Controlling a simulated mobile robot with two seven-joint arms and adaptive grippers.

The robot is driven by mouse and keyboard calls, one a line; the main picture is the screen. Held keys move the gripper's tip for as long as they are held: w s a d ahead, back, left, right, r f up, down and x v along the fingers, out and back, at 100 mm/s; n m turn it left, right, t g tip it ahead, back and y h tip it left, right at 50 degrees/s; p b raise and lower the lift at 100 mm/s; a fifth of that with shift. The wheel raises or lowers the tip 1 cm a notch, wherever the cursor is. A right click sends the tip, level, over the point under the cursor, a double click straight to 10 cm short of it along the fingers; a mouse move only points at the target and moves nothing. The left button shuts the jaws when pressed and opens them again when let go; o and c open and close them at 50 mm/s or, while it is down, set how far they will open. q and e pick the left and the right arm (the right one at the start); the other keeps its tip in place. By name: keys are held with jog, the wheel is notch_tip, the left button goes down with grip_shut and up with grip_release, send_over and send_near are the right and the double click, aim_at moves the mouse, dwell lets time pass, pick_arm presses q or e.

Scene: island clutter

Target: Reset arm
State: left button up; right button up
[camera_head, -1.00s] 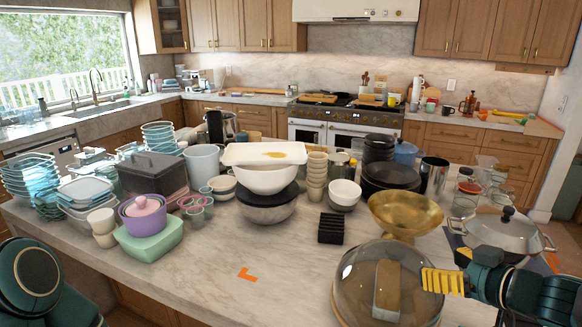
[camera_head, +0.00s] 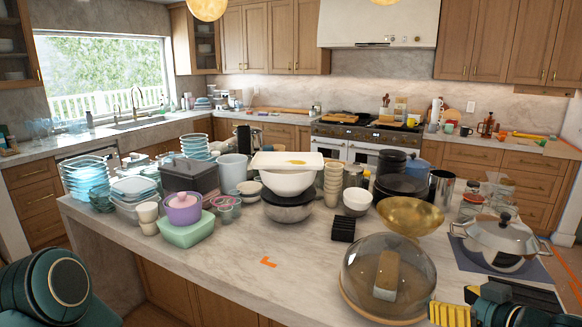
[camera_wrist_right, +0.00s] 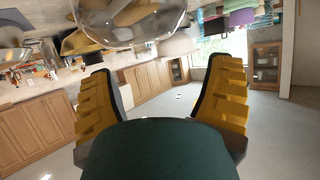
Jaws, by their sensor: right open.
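My right gripper (camera_head: 449,314) shows its yellow fingers at the bottom right of the head view, by the island's front edge. In the right wrist view its two fingers (camera_wrist_right: 160,88) stand wide apart with nothing between them. The glass dome (camera_head: 372,268) with a brown block under it stands just left of the gripper in the head view. The dome also shows at the top of the right wrist view (camera_wrist_right: 125,28), apart from the fingers. A dark green link of my left arm is at the lower left of the head view; the left gripper is out of view.
The island (camera_head: 225,275) is crowded with bowls, cups and containers. A gold bowl (camera_head: 410,213) and a lidded silver pot (camera_head: 500,240) stand behind my right gripper. Bare marble with an orange mark (camera_head: 268,262) lies at the front middle. Open floor (camera_wrist_right: 265,130) shows in the right wrist view.

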jog(key=w+a+f+m+g, duration=0.2)
jog(key=a+f, duration=0.4)
jog(key=f, duration=0.4)
jog(key=w+a+f+m+g, duration=0.1)
jog(key=w+a+f+g, duration=0.1)
jog(key=a+f, duration=0.55)
jog(key=s+a+f+g, duration=0.3)
jog(key=s+a+f, duration=0.2)
jog(key=f, duration=0.3)
jog(key=s+a+f+m+g, duration=0.1)
jog(key=s+a+f+g, duration=0.2)
jog(key=s+a+f, duration=0.2)
notch_tip(320, 180, down, 4)
jog(key=shift+s+r+m+g, duration=0.1)
jog(key=shift+s+m+g, duration=0.25)
jog(key=shift+s, duration=0.75)
